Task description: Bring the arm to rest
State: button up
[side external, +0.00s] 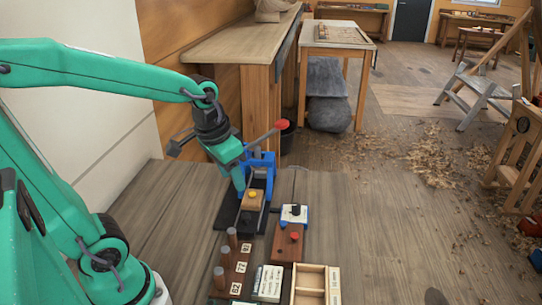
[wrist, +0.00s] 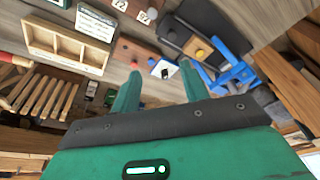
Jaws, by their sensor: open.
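My green gripper (side external: 240,182) points down at the workbench, in front of a blue frame (side external: 262,163) in the side view. The wrist view shows its two fingers (wrist: 158,86) apart with nothing held between them. A wooden block with a yellow knob (side external: 252,198) stands on a black base beside the fingertips; I cannot tell whether they touch it. A red-ended lever (side external: 280,125) rises by the blue frame.
A white block with a dark knob (side external: 294,213) and a brown board with a red button (side external: 286,249) lie to the right. Several wooden pegs (side external: 226,258), number tags and a compartment tray (side external: 318,268) are at the front. Bare bench (side external: 400,235) lies further right.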

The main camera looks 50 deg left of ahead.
jog(key=s+d+r+t, duration=0.2)
jog(key=s+r, duration=0.2)
jog(key=s, duration=0.2)
jog(key=shift+s+d+t, duration=0.15)
jog(key=shift+t, duration=0.25)
dwell(1.5)
